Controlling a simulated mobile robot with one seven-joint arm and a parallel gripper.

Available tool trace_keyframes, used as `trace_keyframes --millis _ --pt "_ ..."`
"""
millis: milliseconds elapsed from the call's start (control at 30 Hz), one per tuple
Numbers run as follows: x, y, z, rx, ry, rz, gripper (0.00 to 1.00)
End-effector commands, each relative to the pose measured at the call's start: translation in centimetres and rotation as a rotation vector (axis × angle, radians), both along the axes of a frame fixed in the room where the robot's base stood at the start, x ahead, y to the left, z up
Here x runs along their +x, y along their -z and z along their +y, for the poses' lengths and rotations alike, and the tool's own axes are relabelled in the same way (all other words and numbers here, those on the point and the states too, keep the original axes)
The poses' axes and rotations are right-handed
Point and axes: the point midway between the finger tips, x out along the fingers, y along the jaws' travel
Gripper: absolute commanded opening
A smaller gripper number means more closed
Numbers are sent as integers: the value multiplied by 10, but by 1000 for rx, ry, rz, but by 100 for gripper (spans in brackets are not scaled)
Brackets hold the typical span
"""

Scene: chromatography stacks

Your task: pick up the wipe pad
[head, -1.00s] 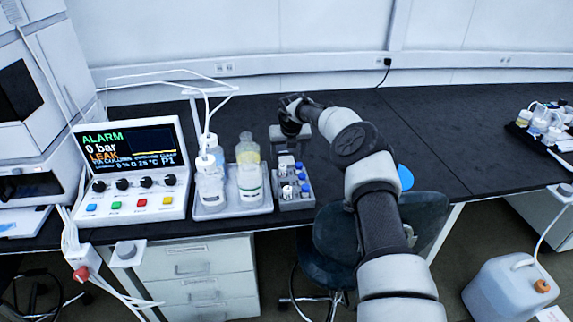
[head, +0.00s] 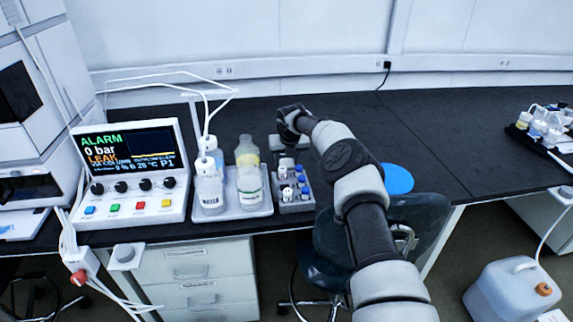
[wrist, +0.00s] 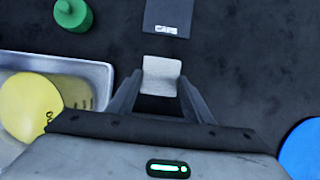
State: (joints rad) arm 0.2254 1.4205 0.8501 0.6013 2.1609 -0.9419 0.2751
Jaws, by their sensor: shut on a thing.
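The wipe pad (wrist: 161,70) is a small pale grey-white square in the wrist view. It sits between the fingertips of my gripper (wrist: 160,84), which is shut on it. The dark bench shows around the pad, and I cannot tell whether the pad is clear of it. In the head view my gripper (head: 287,141) is over the bench behind the vial rack, and the pad cannot be made out for certain there.
A tray (head: 210,213) with bottles stands left of the vial rack (head: 294,206). A blue disc (head: 397,178) lies near the front edge. In the wrist view, a dark labelled card (wrist: 167,14) and a green-capped item (wrist: 73,15) lie beyond. The bench's right middle is clear.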

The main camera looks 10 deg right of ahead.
Motion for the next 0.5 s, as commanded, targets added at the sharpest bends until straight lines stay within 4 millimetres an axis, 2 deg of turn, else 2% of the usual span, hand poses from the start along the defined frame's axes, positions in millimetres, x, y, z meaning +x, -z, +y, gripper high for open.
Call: trace_keyframes --millis 267,367,500 --pt "1 -18 0 0 0 -2 25" --pt "0 -36 0 1 0 -3 25" --pt "1 -71 0 1 0 -4 25"
